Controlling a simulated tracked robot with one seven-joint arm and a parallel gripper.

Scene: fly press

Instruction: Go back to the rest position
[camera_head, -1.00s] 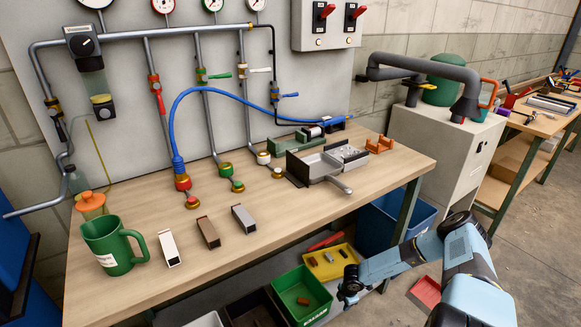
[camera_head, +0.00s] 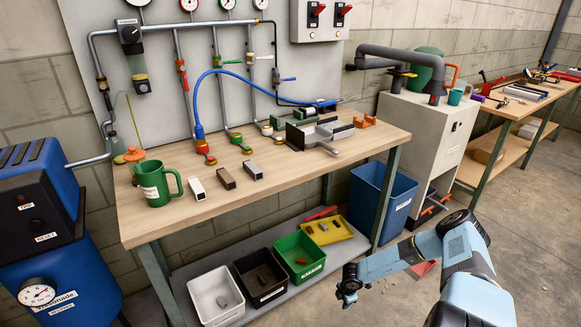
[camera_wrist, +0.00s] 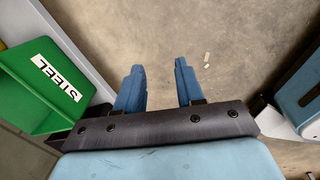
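My gripper (camera_wrist: 160,85) shows in the wrist view with its two blue fingers apart and nothing between them. Bare concrete floor lies beyond the fingertips. In the head view my gripper (camera_head: 347,290) hangs low at the right, in front of the bench's lower shelf and clear of it. Its fingers are too small to read there. My arm is folded at the lower right of the head view.
The wooden bench (camera_head: 290,170) carries a green mug (camera_head: 155,185), three metal blocks and a press tool (camera_head: 328,140). Bins stand below, including a green one (camera_head: 298,257), left of my gripper. A blue bin (camera_head: 383,203) stands beyond it. Floor at right is open.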

